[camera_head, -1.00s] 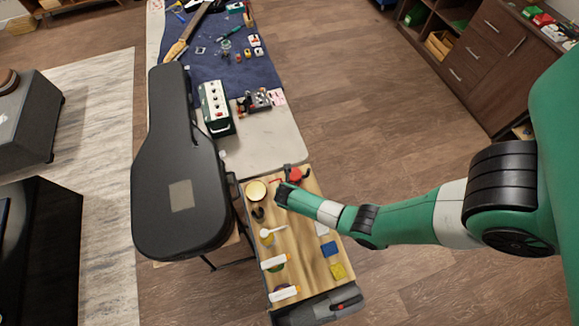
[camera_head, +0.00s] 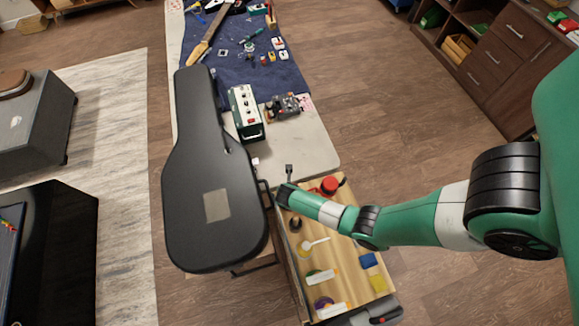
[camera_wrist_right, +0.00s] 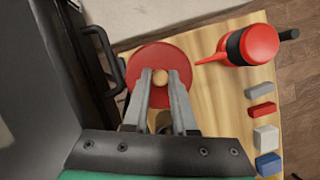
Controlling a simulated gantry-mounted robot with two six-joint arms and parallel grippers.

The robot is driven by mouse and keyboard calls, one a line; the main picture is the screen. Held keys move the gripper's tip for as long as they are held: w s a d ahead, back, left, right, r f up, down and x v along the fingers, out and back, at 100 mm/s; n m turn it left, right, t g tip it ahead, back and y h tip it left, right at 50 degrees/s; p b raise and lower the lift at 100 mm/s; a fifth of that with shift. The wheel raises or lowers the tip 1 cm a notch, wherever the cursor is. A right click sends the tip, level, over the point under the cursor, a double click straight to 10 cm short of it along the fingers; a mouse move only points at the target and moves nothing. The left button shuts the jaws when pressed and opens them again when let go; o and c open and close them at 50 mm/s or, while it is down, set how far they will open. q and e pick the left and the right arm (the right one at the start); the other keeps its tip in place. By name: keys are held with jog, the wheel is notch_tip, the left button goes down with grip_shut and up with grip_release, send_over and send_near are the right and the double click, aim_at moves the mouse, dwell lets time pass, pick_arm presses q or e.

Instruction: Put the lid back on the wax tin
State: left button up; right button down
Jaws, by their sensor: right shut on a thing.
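My right gripper (camera_wrist_right: 160,78) is shut on the small wooden knob (camera_wrist_right: 159,77) of a round red lid (camera_wrist_right: 148,58). In the wrist view the lid faces up under my fingers, over the wooden top near its edge. In the head view my right gripper (camera_head: 286,190) is at the far left part of the wooden bench top. The cream wax tin is not visible now; the gripper covers its place in the head view. I cannot tell whether the lid touches the tin. My left gripper is not in view.
A red bottle (camera_wrist_right: 260,45) stands beside the lid, with small blocks (camera_wrist_right: 266,138) along the edge. A white spoon-like tool (camera_head: 314,244) and white-handled tools (camera_head: 321,277) lie nearer on the wooden top (camera_head: 342,263). The black guitar case (camera_head: 215,160) borders it at left.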

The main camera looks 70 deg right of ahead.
notch_tip(320, 180, down, 4)
jog(key=b, duration=0.3)
jog(key=shift+b, duration=0.35)
jog(key=shift+f+b, duration=0.85)
jog(key=shift+f, duration=0.1)
jog(key=shift+p, duration=0.35)
jog(key=shift+f, duration=0.15)
dwell(0.6)
dwell(0.4)
jog(key=shift+c, duration=0.8)
grip_release()
